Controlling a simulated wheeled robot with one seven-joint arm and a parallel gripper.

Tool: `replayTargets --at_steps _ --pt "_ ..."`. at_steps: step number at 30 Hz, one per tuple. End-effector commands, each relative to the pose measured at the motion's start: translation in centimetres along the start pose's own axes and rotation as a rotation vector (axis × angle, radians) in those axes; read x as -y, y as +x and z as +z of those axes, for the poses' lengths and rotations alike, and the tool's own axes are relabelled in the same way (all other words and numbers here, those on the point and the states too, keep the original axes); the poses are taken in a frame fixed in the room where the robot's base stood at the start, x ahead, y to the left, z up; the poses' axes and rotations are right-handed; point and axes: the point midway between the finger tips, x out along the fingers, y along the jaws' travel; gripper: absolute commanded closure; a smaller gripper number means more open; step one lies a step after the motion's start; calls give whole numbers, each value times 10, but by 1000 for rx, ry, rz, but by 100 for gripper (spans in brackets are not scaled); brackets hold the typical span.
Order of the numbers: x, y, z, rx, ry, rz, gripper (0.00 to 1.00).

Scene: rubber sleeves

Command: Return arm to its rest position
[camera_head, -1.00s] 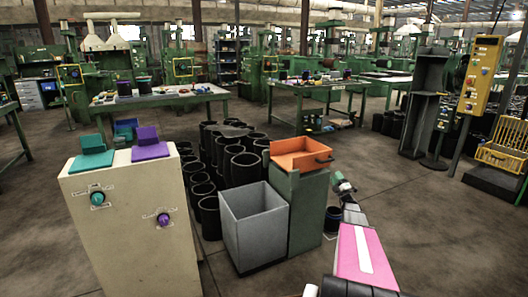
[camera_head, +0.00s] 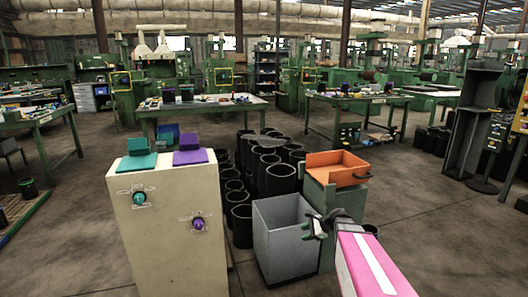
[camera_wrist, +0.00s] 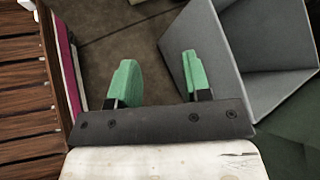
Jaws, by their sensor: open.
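My gripper (camera_head: 318,226) is in front of the green cabinet and by the right rim of the grey bin in the head view, at the end of my pink and white arm. In the wrist view, my gripper's two green fingers (camera_wrist: 160,80) stand wide apart with nothing between them. The open grey bin (camera_head: 280,238) also shows at the right of the wrist view (camera_wrist: 275,50), beside the right finger. Whether the gripper touches the bin cannot be told.
An orange tray (camera_head: 338,168) sits on the green cabinet (camera_head: 328,195). A beige cabinet (camera_head: 165,240) with a teal and a purple knob stands left. Several black sleeves (camera_head: 270,180) stand behind the bin. Brown slats (camera_wrist: 25,90) fill the wrist view's left. Open floor lies at right.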

Motion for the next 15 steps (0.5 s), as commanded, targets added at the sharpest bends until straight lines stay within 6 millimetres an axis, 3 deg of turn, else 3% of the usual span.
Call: replayTargets --at_steps 1,6,10,15 --pt "-24 1 14 -53 -126 68 56" --pt "-82 -3 31 -207 -564 326 56" --pt "-117 -16 40 -283 -881 541 56" --pt "-144 -37 46 -330 -1181 778 56"
